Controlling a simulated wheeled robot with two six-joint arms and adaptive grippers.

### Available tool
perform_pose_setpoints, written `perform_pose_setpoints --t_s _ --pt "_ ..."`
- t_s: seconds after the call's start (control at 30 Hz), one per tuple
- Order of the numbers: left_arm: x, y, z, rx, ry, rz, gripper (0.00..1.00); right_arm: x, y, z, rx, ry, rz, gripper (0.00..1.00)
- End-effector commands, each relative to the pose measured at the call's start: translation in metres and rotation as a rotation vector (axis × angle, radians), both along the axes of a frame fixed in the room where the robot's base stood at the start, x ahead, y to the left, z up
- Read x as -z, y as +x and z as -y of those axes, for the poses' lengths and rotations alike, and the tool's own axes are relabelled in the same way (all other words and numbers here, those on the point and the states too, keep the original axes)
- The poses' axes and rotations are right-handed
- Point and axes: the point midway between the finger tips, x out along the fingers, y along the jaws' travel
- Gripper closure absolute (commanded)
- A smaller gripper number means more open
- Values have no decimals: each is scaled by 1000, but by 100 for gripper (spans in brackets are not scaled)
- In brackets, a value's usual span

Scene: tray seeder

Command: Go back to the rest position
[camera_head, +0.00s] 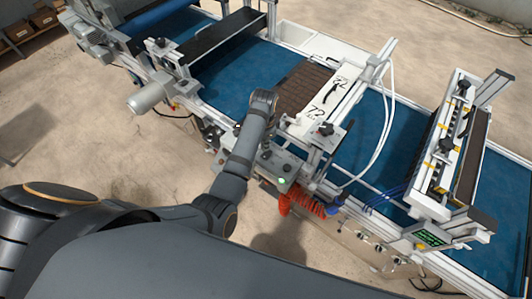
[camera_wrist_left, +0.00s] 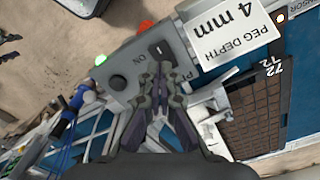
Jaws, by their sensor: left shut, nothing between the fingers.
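My left arm reaches from the lower left over the near edge of the seeder line in the head view. In the left wrist view my left gripper (camera_wrist_left: 160,70) is shut and empty, its dark fingertips together. The fingertips appear in front of a grey control box (camera_wrist_left: 135,72) with a lit green button (camera_wrist_left: 101,59) and a black rocker switch. Whether they touch the box cannot be told. In the head view the box (camera_head: 292,170) lies just beyond my left wrist, and the gripper is hard to make out there. My right gripper is not in view.
A brown seed tray (camera_head: 303,87) lies on the blue conveyor (camera_head: 228,82), beside a white bridge marked 72 (camera_head: 330,92). A second frame with a green display (camera_head: 431,237) stands at the right. Red coiled hoses (camera_head: 300,203) hang at the near edge.

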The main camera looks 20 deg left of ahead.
Motion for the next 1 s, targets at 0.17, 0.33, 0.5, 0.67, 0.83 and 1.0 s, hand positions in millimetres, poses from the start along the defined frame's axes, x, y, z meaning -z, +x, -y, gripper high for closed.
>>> perform_pose_setpoints --t_s 0.17,0.33,0.5,0.67,0.83,1.0 --pt "-14 0 0 1 -1 1 100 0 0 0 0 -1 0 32" --pt "-17 0 0 1 -1 1 100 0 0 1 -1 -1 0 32" --pt "-17 0 0 1 -1 1 100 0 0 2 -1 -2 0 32" --pt "-17 0 0 0 -1 1 100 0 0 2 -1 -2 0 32" --pt "-13 -7 -7 -35 3 8 100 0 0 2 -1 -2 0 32" --pt "2 -60 -50 -287 22 89 100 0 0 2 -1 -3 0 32"
